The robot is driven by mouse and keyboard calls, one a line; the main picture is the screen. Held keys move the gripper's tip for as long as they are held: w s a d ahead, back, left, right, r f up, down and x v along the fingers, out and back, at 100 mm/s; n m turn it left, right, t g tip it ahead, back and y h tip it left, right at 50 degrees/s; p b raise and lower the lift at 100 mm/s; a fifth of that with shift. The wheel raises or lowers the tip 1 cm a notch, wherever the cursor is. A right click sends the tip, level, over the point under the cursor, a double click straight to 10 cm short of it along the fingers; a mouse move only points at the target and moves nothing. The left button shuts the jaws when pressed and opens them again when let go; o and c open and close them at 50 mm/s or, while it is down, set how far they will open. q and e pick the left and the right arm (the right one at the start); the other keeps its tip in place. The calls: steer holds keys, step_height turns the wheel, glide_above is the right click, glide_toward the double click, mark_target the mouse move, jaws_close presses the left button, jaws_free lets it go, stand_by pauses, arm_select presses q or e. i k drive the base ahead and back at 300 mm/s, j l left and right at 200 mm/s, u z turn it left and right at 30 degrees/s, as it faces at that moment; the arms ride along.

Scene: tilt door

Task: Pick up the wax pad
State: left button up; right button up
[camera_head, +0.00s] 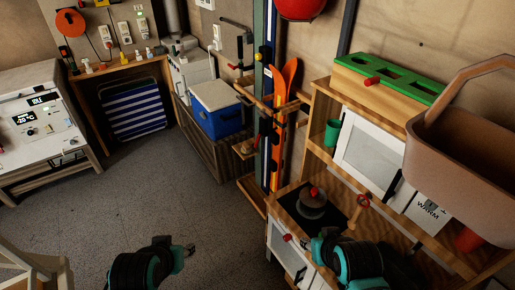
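I cannot pick out the wax pad with certainty. A small brownish item (247,147) lies on a little wooden shelf of the ski rack, too small to identify. Orange skis (279,110) stand upright in this rack. My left gripper (190,250) is low in the view, over the grey floor and apart from the rack. My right gripper (308,244) is at the front of the wooden play kitchen, close to its white lower door (287,262). Both grippers are small and dark, so whether their fingers are open is unclear.
A dark pot (313,206) with a red knob sits on the kitchen's black hob. A brown basket (465,170) stands at the right. A blue cooler (217,112) rests on a wooden crate behind the rack. The grey floor (130,195) at centre left is clear.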

mark_target(246, 147)
steer(key=i+j+z, duration=0.25)
steer(key=i+j, duration=0.2)
steer(key=i+j+z, duration=0.15)
steer(key=j, duration=0.3)
steer(key=i+j+z, duration=0.1)
steer(key=i+j, duration=0.2)
steer(key=i+j+z, duration=0.15)
steer(key=j, duration=0.2)
steer(key=i+j+z, duration=0.1)
steer(key=j, duration=0.3)
steer(key=i+j+z, duration=0.15)
steer(key=j, duration=0.25)
steer(key=i+j+z, duration=0.1)
steer(key=i+j, duration=0.15)
steer(key=j, duration=0.15)
steer(key=j+u, duration=0.1)
steer(key=j, duration=0.95)
steer(key=i, duration=0.35)
steer(key=i+l, duration=0.1)
steer(key=l, duration=0.15)
steer(key=i+l, duration=0.15)
